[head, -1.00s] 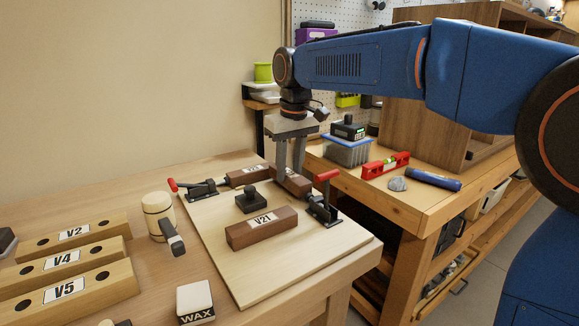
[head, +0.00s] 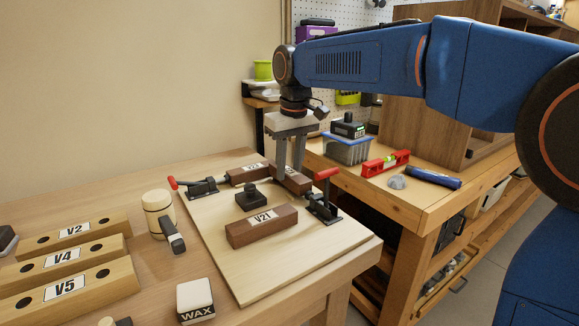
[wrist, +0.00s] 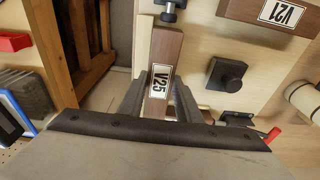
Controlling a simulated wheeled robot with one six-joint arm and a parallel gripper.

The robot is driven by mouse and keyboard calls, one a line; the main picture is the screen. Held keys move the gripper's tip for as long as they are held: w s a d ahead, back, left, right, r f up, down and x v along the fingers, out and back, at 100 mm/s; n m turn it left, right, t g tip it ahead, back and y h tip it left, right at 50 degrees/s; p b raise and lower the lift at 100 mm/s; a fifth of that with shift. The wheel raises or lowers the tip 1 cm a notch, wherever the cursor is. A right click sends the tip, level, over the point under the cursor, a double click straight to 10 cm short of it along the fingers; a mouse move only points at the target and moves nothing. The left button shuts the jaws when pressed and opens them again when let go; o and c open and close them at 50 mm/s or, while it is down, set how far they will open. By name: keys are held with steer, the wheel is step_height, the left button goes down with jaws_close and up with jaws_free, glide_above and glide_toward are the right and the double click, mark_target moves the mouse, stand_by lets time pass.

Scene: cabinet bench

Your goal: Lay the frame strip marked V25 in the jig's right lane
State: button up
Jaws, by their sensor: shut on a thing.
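My gripper (head: 291,160) is shut on the brown frame strip marked V25 (head: 298,183), at the right side of the jig board (head: 295,268). In the wrist view the V25 strip (wrist: 168,48) lies lengthwise between the fingers (wrist: 157,100), its label facing up. Its far end is close to a clamp's metal tip (wrist: 168,14). The strip is along the board's right side; I cannot tell whether it touches the board. The strip V21 (head: 262,230) lies across the board's near part. Another brown strip (head: 240,176) lies at the back.
A black knobbed block (head: 251,199) sits mid-board. Red-handled clamps stand at the board's left (head: 200,186) and right (head: 324,208). A mallet (head: 160,215), wax block (head: 195,301) and pale strips V2, V4 (head: 95,255) and V5 lie to the left.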

steer(key=shift+f, duration=0.9)
stand_by(1.1)
steer(key=o, duration=1.2)
steer(key=shift+r, duration=0.1)
steer(key=shift+s+d+r, duration=0.1)
steer(key=shift+s+r, duration=0.05)
steer(key=shift+r, duration=1)
steer(key=shift+s+d+r, duration=0.1)
steer(key=shift+r, duration=1)
steer(key=shift+s+d+r, duration=0.1)
steer(key=shift+s+r, duration=0.05)
steer(key=shift+r, duration=1)
